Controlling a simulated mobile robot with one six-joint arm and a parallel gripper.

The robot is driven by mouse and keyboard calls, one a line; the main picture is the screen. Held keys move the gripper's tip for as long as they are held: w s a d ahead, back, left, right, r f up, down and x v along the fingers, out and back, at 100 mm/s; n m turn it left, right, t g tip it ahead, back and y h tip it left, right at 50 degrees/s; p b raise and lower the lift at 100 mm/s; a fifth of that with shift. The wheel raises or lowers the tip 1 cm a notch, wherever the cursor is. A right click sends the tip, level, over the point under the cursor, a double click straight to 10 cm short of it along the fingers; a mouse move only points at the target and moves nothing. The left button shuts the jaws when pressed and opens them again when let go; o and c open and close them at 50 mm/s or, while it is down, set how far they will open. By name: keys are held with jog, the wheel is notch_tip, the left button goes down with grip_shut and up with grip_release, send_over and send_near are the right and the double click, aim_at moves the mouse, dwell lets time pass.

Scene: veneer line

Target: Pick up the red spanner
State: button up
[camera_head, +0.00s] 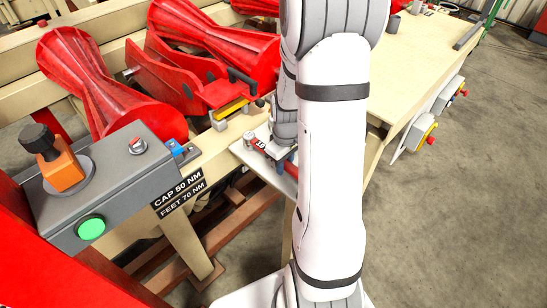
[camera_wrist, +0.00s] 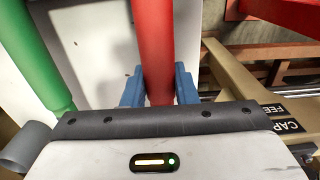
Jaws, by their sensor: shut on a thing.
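The red spanner (camera_wrist: 153,38) shows in the wrist view as a red handle running up from between the blue fingers of my gripper (camera_wrist: 159,85). The fingers are on either side of the handle and shut on it. My arm hides the rest. I cannot tell whether the spanner touches that surface.
A green handle (camera_wrist: 52,50) lies left of the red one in the wrist view. A grey control box (camera_head: 118,185) with a green button stands at the left in the head view. Large red rollers (camera_head: 95,80) lie behind.

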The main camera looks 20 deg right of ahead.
grip_shut()
jog(key=shift+r, duration=0.1)
